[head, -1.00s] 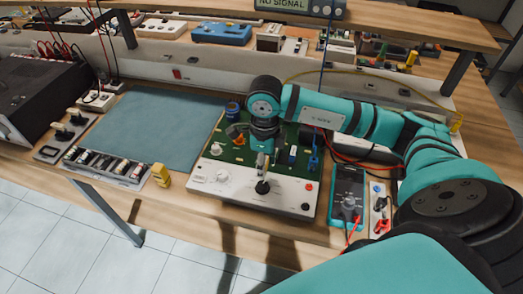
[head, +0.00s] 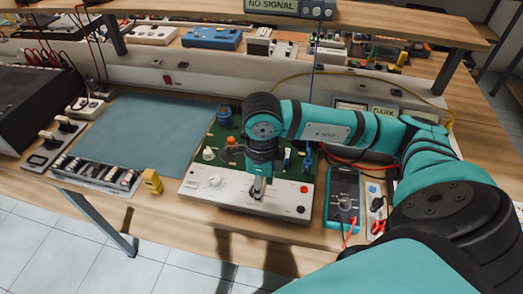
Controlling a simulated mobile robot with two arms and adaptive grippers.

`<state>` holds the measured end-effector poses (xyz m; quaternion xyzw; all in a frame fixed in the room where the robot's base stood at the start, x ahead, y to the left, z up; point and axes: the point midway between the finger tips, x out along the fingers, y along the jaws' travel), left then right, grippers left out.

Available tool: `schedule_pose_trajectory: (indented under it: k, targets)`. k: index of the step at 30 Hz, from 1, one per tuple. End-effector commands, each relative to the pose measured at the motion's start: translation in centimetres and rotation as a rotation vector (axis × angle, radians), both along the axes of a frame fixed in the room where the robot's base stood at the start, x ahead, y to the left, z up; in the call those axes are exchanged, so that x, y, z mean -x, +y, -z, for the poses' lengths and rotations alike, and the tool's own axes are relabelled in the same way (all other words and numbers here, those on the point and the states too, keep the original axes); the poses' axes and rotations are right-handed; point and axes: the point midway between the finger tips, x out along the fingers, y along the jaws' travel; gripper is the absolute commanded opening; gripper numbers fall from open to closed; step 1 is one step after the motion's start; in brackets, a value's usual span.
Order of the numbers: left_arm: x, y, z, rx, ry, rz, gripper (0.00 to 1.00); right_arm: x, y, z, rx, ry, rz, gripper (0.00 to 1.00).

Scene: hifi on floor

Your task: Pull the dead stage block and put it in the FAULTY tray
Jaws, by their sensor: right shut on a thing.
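The hi-fi unit has a green board (head: 222,133) with several blocks on it and a white front panel (head: 233,198). A blue round part (head: 224,115), an orange part (head: 231,142), a white part (head: 208,154) and a blue part (head: 308,156) show on the board. My right arm reaches over it from the right and hides the board's middle. My right gripper (head: 257,190) points down at the front panel, shut on the black knob there, which it mostly hides. I cannot tell which block is dead. No FAULTY label is readable. My left gripper is not in view.
A tray of small parts (head: 97,177) and a yellow block (head: 152,181) lie at the left front edge. A blue-grey mat (head: 150,135) is clear. A multimeter (head: 343,200) with red leads stands right of the unit. Displays read NO SIGNAL (head: 272,5) and DARK (head: 383,113).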

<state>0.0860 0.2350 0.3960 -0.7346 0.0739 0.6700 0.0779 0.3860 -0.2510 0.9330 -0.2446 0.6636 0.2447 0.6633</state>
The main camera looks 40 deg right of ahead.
Motion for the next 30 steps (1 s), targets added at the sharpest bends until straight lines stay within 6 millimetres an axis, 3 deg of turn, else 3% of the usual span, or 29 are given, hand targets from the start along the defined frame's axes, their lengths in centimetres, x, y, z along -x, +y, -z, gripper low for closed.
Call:
schedule_pose_trajectory:
  k: [10, 30]
  targets:
    - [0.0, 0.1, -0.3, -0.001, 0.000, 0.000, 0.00, 0.0, 0.0, -0.4, -0.001, -0.001, 0.000, 0.06]
    - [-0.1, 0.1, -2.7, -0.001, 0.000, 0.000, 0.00, -0.1, 0.0, -4.4, 0.000, -0.001, 0.000, 0.06]
